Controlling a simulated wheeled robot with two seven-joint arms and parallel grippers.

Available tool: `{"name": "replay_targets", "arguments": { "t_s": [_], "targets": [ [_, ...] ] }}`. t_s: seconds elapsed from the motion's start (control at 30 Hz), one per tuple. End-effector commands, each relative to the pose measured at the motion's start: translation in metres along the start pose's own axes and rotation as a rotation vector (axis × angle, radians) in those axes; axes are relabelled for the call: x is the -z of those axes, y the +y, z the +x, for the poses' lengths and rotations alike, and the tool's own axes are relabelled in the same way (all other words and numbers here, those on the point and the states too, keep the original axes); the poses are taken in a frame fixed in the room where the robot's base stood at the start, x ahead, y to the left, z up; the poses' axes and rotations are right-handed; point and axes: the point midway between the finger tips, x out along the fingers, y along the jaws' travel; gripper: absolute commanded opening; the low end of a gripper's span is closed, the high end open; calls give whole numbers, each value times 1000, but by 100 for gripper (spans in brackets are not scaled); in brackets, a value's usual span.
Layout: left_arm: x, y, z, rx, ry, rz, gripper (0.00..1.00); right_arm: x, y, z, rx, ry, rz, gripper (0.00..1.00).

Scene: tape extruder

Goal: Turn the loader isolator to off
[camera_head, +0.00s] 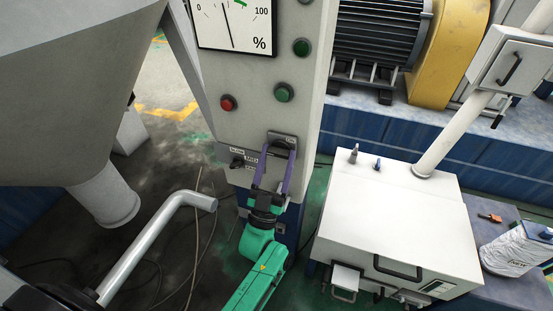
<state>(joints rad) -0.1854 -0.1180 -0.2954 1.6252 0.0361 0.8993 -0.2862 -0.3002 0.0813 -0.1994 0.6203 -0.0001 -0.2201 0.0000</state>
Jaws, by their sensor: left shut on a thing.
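The loader isolator (283,138) is a dark handle on a small grey plate, low on the grey control column (240,110). My left gripper (277,152) comes up from below on its green arm, with its purple fingers on either side of the isolator handle. The fingers are shut on the handle and partly cover it, so its exact angle is hard to read. My right gripper is not in view.
A red button (228,103), green buttons (284,92) and a percent gauge (235,22) sit above. A small black knob (237,162) is to the left. A white cabinet (395,220) stands at right, a grey hopper (70,90) at left, a bent pipe (150,240) below.

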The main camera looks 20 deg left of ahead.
Motion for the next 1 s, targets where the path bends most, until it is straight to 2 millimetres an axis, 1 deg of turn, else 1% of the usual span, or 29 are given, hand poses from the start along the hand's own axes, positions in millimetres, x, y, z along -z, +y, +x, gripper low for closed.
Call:
{"name": "replay_targets", "arguments": {
  "t_s": [0.03,0.47,0.5,0.53,0.57,0.87,0.93,1.0],
  "targets": [
    [-2,0,-2,4,-8,-7,12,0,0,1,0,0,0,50],
    [-3,1,-3,10,-9,-14,12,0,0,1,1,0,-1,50],
    [-3,1,-3,10,-9,-14,79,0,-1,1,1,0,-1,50],
    [-3,0,-3,10,-9,-14,90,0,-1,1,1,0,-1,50],
    [-2,0,-2,10,-8,-14,98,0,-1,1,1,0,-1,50],
    [-1,0,-2,10,-4,-11,98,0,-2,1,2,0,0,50],
    [-2,0,-7,9,-6,-11,98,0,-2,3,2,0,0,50],
    [-3,0,-18,9,-6,-11,98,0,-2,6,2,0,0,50]
  ]
}}
